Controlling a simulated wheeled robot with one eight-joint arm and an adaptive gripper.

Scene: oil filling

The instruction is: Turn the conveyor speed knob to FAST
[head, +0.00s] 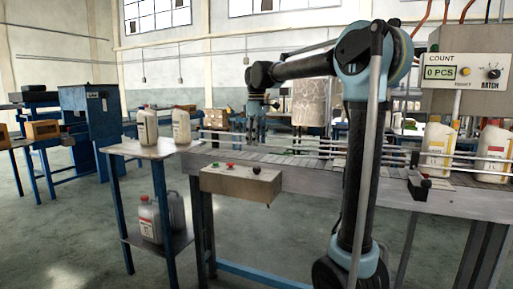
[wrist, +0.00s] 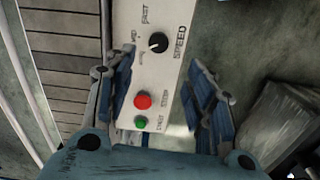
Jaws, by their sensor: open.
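The black speed knob (wrist: 158,42) sits on the pale control box (wrist: 185,18) beside the word SPEED. FAST and MED labels stand around it, with a third, blurred label. Its light mark seems to point to the picture's lower left, away from FAST; the exact setting is hard to read. In the head view, the knob (head: 256,171) is at the right of the box (head: 225,184). My gripper (wrist: 160,62) is open and empty, its blue fingers either side of the box in the picture. In the head view my gripper (head: 256,128) hangs above the box, apart from the knob.
A red button (wrist: 142,100) and a green button (wrist: 141,124) share the panel with the knob. The conveyor (head: 310,166) runs behind the box. A table with jugs (head: 147,127) stands left. A counter box (head: 467,70) is at the right.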

